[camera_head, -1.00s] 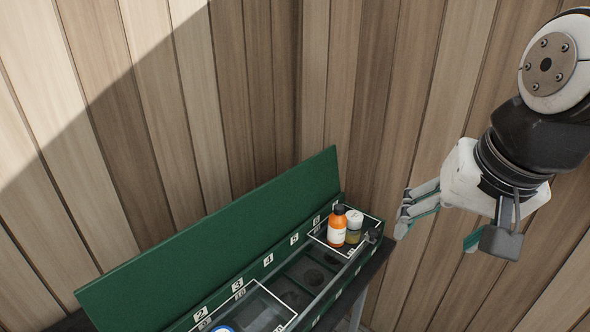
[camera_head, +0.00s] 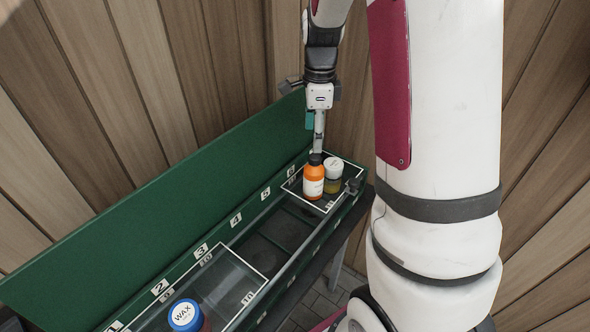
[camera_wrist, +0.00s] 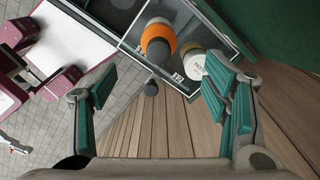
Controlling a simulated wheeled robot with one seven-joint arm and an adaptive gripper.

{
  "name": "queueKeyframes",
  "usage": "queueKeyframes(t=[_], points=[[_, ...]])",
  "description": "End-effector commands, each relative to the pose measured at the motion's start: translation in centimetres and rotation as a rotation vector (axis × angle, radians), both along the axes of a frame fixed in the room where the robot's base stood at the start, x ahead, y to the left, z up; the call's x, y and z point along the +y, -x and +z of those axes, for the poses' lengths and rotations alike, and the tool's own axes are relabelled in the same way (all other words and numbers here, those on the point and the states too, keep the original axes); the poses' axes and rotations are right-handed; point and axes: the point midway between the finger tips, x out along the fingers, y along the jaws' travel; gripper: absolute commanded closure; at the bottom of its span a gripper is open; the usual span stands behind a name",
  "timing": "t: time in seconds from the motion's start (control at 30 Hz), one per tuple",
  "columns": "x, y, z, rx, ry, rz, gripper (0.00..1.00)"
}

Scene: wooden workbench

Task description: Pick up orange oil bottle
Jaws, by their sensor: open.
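The orange oil bottle (camera_head: 314,180) has a black cap and a pale label. It stands upright in the end compartment of the green box, beside a white-lidded jar (camera_head: 333,174). My gripper (camera_head: 318,140) is above and behind the bottle in the head view, pointing down. In the wrist view my gripper (camera_wrist: 160,105) is open and empty, its teal-padded fingers wide apart. The orange bottle (camera_wrist: 158,42) shows beyond the fingertips, roughly centred between them, with the jar (camera_wrist: 192,62) just right of it. I cannot tell the exact gap to the bottle.
The long green box (camera_head: 140,225) has a tall back panel and numbered compartments. A blue-lidded wax jar (camera_head: 186,316) stands in a nearer compartment. A dark knob (camera_head: 352,185) is on the front rail beside the bottle compartment. Wooden walls (camera_head: 200,60) stand close behind.

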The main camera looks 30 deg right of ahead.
Motion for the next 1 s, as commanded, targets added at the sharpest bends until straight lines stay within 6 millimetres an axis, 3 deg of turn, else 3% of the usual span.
queueKeyframes(t=[0.4, 0.67, 1.0], points=[[0.0, 0.2, -7.0, 0.005, -0.002, -0.001, 0.31], [0.0, 0.2, -8.6, 0.002, -0.001, 0.001, 0.31], [-0.1, 0.3, -12.7, 0.002, -0.001, 0.002, 0.31]])
